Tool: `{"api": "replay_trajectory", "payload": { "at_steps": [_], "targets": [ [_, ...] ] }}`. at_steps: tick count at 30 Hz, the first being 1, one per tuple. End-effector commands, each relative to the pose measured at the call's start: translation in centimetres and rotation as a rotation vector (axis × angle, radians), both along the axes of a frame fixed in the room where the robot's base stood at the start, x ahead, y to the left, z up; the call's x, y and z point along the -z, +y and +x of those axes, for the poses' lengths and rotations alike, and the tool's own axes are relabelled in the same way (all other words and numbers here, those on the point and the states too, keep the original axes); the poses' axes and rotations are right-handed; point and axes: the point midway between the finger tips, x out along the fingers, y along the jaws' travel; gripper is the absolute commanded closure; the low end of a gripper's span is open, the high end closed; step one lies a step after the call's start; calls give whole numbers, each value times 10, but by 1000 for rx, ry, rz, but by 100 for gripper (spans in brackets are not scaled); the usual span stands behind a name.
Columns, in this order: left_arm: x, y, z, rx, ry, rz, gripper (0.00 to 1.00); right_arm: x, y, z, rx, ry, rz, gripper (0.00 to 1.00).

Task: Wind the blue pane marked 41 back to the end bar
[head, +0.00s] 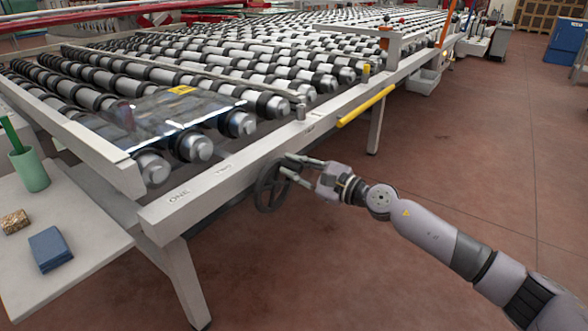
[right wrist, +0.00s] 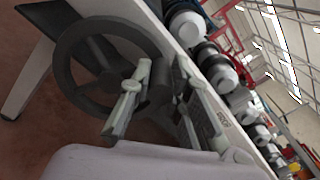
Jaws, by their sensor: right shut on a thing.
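A glass pane (head: 150,112) with a bluish, reflecting surface and a yellow label (head: 181,90) lies flat on the rollers at the near left end of the table. The number on the label is too small to read. The white end bar (head: 75,130) runs along the left end, close to the pane's left edge; I cannot tell whether they touch. A dark handwheel (head: 268,193) sits on the front side of the table and shows large in the right wrist view (right wrist: 72,75). My right gripper (head: 287,168) is shut on the handwheel. My left gripper is out of view.
The front rail (head: 225,170) carries markings that read ONE and seemingly TWO. A yellow bar (head: 366,106) sticks out along it.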

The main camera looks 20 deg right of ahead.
Motion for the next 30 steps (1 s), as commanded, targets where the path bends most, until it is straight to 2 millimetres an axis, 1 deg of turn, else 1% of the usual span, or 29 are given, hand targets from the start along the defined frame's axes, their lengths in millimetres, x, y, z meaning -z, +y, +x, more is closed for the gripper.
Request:
{"api": "replay_trajectory", "payload": {
  "at_steps": [6, 7, 16, 25, 28, 30],
  "targets": [
    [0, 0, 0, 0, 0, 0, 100, 0, 1, -1, -3, 1, 0, 100],
    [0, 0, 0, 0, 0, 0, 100, 0, 1, -1, -3, 1, 0, 81],
    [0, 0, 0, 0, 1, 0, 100, -1, 0, 0, -1, 0, 1, 62],
    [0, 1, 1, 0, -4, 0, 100, 0, 0, -1, -1, 2, 1, 62],
    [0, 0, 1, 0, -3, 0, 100, 1, -5, -6, 1, 2, 1, 62],
    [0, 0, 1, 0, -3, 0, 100, 2, -11, -13, 0, 3, 0, 62]
  ]
}}
